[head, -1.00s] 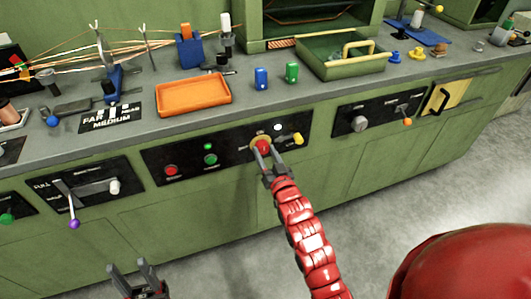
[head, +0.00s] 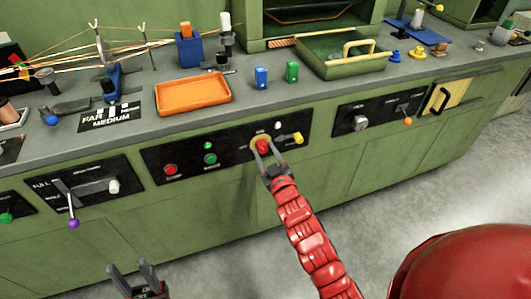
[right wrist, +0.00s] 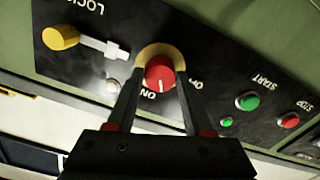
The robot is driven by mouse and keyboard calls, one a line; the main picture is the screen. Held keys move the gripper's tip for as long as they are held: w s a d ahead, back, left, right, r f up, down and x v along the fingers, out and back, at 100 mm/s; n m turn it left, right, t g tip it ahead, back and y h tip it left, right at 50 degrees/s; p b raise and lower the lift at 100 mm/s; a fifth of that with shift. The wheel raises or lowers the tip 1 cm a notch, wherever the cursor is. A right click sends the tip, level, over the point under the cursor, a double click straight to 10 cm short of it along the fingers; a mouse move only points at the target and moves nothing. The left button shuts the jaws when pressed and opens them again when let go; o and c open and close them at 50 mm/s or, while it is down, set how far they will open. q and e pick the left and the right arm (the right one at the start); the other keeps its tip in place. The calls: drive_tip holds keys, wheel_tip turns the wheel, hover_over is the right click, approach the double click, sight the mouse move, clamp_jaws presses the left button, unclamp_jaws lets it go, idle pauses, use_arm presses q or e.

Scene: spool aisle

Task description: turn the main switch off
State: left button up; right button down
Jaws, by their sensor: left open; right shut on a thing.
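The main switch is a red knob (head: 263,146) on a yellow ring, set in the black middle panel (head: 231,146). It also shows in the right wrist view (right wrist: 160,72), with a pale mark on its lower side near an "ON" label. My right gripper (head: 264,150) is shut on the red knob, one finger on each side. In the right wrist view, the fingers (right wrist: 160,88) reach the knob's sides and hide part of the panel. My left gripper (head: 136,270) is open and empty at the lower left, well away from the panel.
A yellow-ended lever (head: 297,138) sits close right of the knob. A green button (head: 210,159) and a red button (head: 171,169) are to its left. An orange tray (head: 194,94) and a green basket (head: 342,55) stand on the bench above. The floor in front is clear.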

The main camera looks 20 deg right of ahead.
drive_tip(key=n, duration=0.3)
drive_tip(key=n+b, duration=0.1)
drive_tip(key=n, duration=0.2)
drive_tip(key=shift+f+n, duration=0.2)
drive_tip(key=shift+n, duration=0.1)
drive_tip(key=n+b, duration=0.1)
drive_tip(key=n, duration=0.4)
drive_tip(key=shift+r+n, duration=0.1)
drive_tip(key=shift+n, duration=0.2)
drive_tip(key=shift+c, duration=1.5)
unclamp_jaws()
drive_tip(key=s+p, duration=0.3)
drive_tip(key=s, duration=1.4)
drive_tip(key=shift+s+d, duration=0.25)
drive_tip(key=shift+d, duration=0.05)
